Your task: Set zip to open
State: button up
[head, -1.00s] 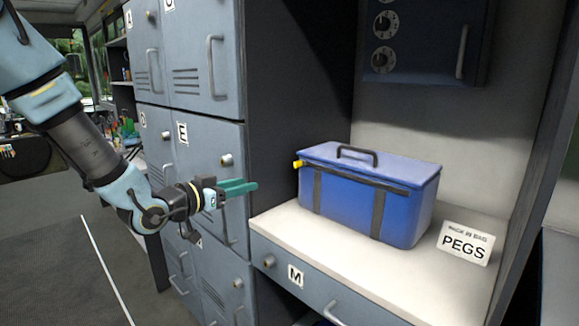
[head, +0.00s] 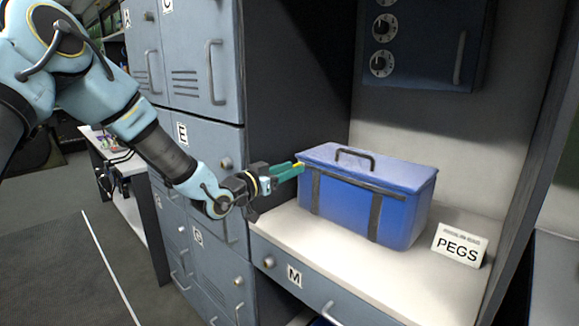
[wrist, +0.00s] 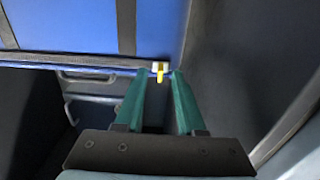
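A blue bag (head: 365,205) with dark straps and a black top handle stands on the white counter, its lid down. Its yellow zip pull (head: 299,165) is at the upper left corner of the bag, on the seam below the lid. My gripper (head: 299,170) is at that corner, with its green fingers pointing at the pull. In the wrist view the zip pull (wrist: 160,71) shows between the two green fingertips, with a gap on each side. The fingers are apart. The head view partly hides the pull behind the fingers.
A white PEGS sign (head: 459,245) stands on the counter (head: 440,275) right of the bag. Grey lockers (head: 205,110) and a dark side panel (head: 295,90) lie left of the bag, close to my gripper. A drawer marked M (head: 300,278) is below.

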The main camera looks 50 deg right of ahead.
jog(key=shift+d, duration=0.1)
grip_shut()
dwell(0.3)
dwell(1.1)
